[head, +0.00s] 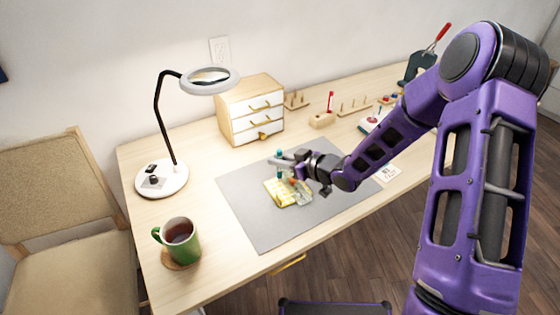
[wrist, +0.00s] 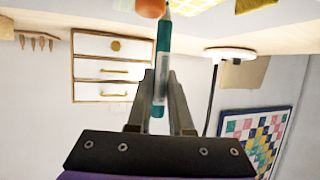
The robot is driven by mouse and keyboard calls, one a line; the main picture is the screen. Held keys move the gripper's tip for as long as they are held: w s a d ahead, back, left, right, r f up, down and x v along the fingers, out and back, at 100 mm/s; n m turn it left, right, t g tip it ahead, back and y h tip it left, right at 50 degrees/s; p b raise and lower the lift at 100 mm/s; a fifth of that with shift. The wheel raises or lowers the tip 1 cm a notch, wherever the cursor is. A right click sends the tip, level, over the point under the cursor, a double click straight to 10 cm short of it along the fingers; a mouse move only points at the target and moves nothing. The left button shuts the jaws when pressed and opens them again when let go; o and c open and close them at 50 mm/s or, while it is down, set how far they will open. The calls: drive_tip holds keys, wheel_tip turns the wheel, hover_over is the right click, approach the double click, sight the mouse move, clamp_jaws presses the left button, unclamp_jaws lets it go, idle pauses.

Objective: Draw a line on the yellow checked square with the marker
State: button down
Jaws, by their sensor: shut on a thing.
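My gripper (head: 278,161) is over the grey mat, shut on a teal marker (head: 279,174). In the wrist view the marker (wrist: 161,70) stands upright between the two fingers (wrist: 161,92), its narrow end towards the work surface. The yellow checked square (head: 277,192) lies on the mat just below the gripper; part of it shows at the top edge of the wrist view (wrist: 205,4). Whether the marker's tip touches the square I cannot tell. I see no clear line on the square.
The grey mat (head: 250,223) covers the table's middle. A small orange thing (wrist: 151,8) is close beside the marker. A lamp (head: 165,178) and green mug (head: 184,240) stand left, a drawer box (head: 238,112) behind. Pegged wooden racks (head: 352,108) stand back right.

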drive_tip(key=shift+r, duration=0.25)
idle(0.4)
drive_tip(key=shift+w+f, duration=0.1)
drive_tip(key=shift+f, duration=0.15)
idle(1.0)
drive_tip(key=shift+s+d, duration=0.55)
drive_tip(key=shift+s, duration=0.4)
drive_tip(key=shift+s+d, duration=0.6)
drive_tip(key=shift+s, duration=0.35)
drive_tip(key=shift+s+d, duration=0.55)
drive_tip(key=shift+s, duration=0.4)
idle(3.2)
